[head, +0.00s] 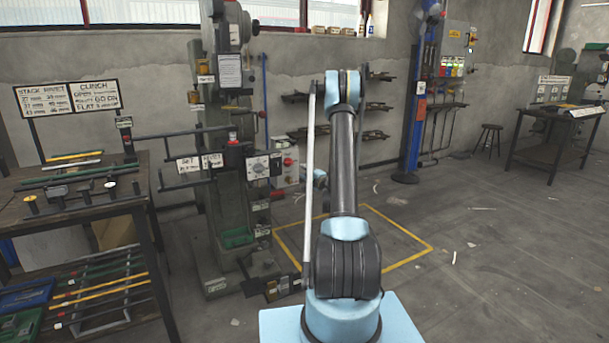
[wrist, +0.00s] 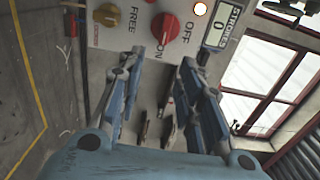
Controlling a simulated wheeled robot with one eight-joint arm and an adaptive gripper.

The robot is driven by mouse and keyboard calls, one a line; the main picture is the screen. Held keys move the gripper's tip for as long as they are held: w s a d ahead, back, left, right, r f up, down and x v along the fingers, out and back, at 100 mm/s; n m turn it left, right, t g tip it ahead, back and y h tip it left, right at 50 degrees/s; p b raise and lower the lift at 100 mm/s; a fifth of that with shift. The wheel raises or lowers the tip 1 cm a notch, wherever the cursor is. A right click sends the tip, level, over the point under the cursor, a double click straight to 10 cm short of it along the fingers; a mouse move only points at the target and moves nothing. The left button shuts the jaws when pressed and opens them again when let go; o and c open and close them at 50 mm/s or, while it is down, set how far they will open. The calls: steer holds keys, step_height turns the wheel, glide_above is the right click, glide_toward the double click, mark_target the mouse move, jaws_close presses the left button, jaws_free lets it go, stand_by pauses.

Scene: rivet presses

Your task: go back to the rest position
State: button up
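My gripper (wrist: 161,62) is in the wrist view, its two blue and grey fingers apart with nothing between them. A pale control panel (wrist: 122,37) lies just beyond the fingertips, with a red knob (wrist: 165,28) marked ON and OFF. I cannot tell whether a finger touches it.
A tall press (head: 230,150) with a dial box stands left of my arm. A workbench (head: 75,207) with rods and tools is at the left. A blue column (head: 412,130), a stool (head: 489,137) and another table (head: 548,143) stand further right. The right floor is mostly clear.

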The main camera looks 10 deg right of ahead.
steer(key=s+a+r+n+g+y, duration=0.2)
steer(key=s+a+r+n+g, duration=0.3)
steer(key=s+a+r, duration=0.45)
steer(key=s+a+r+n+g, duration=0.2)
steer(key=s+n, duration=0.1)
steer(key=s, duration=0.5)
steer(key=s+a+r+n+g, duration=0.1)
steer(key=s+a+r+n, duration=0.1)
steer(key=s, duration=0.5)
steer(key=s+d+f+n+g+h, duration=0.1)
steer(key=s+d+f+g+h, duration=0.1)
steer(key=s, duration=1)
steer(key=s+d+f+n+g+h, duration=0.2)
steer(key=s+d+f+h, duration=0.1)
steer(key=s, duration=1)
steer(key=s+d+f+n+g+h, duration=0.1)
steer(key=s+d+f+g+h, duration=0.1)
steer(key=s, duration=1)
step_height(320, 180, down, 2)
steer(key=shift+s+d+f+n+g+h, duration=0.15)
steer(key=shift+s+d+n+g+h, duration=0.15)
steer(key=shift+n+g, duration=0.15)
